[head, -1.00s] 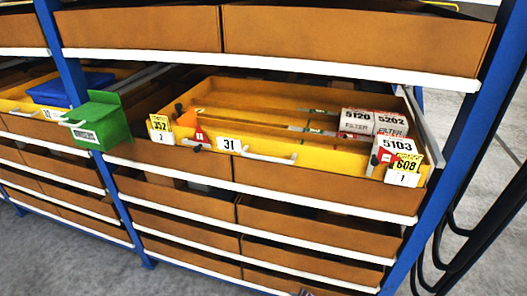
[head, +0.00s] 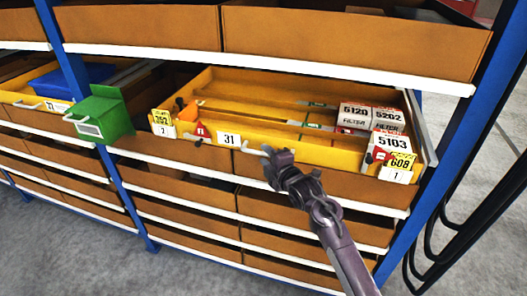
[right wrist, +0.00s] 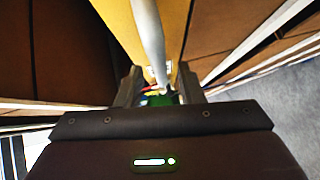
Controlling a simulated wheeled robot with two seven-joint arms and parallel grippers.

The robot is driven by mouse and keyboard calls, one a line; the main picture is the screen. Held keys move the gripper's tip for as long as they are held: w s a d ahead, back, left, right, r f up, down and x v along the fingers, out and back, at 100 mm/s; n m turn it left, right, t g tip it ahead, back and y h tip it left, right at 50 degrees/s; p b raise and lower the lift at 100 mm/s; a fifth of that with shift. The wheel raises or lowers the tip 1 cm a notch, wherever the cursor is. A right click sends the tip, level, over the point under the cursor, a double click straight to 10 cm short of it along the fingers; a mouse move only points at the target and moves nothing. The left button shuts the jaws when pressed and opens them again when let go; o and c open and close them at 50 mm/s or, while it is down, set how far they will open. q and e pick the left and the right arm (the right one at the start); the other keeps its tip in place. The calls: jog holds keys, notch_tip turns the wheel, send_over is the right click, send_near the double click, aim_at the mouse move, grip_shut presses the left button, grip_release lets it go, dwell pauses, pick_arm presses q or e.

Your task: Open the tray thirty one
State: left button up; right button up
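The yellow tray thirty one (head: 285,148) is in the middle shelf row in the head view, its inside visible from above, with a white "31" label (head: 229,139) on its front. Its pale bar handle (head: 252,150) is right of the label, its right part hidden by my right gripper (head: 268,155). In the right wrist view the handle (right wrist: 148,35) runs down between the two fingers of my right gripper (right wrist: 160,90), with gaps on both sides. That gripper looks open around the handle. My left gripper is not in view.
Boxes marked 5120, 5202 and 5103 (head: 391,146) sit in the tray's right end. A green bin (head: 103,115) hangs left of it by a blue post (head: 72,75). A white-edged shelf (head: 270,66) lies above. Black hoses (head: 440,225) hang at right.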

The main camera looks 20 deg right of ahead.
jog(key=shift+x, duration=1.1)
jog(key=shift+d, duration=0.1)
grip_shut()
